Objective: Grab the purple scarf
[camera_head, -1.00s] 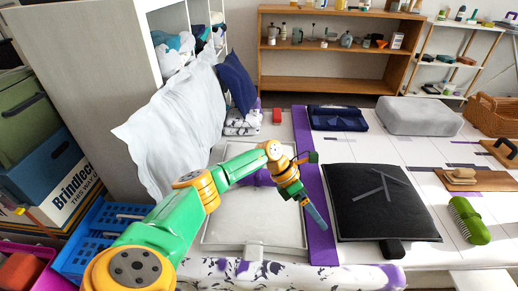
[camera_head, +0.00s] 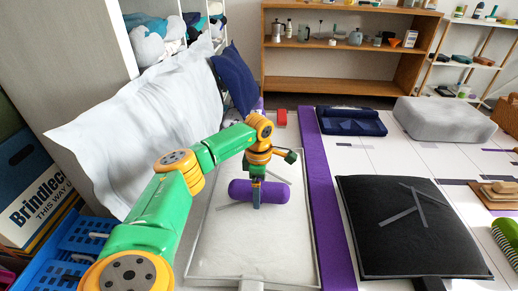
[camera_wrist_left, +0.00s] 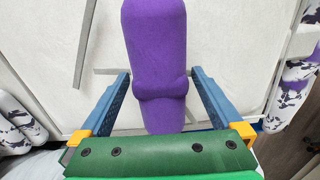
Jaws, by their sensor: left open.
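The purple scarf (camera_head: 272,191) is a thick rolled bundle lying crosswise on a pale grey framed pad. My left gripper (camera_head: 256,203) is over the middle of the scarf, pointing down. In the left wrist view the scarf (camera_wrist_left: 157,45) runs lengthwise between the two blue fingers of the open left gripper (camera_wrist_left: 160,76). Small gaps show on both sides, so the fingers do not look closed on it. My right gripper is not in view.
The pale pad (camera_head: 232,245) lies beside a purple strip (camera_head: 338,230). A black cushion (camera_head: 400,245) lies to the right. A white sheet (camera_head: 140,130) and a navy pillow (camera_head: 234,80) stand at the left. A blue crate (camera_head: 85,238) is at the lower left.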

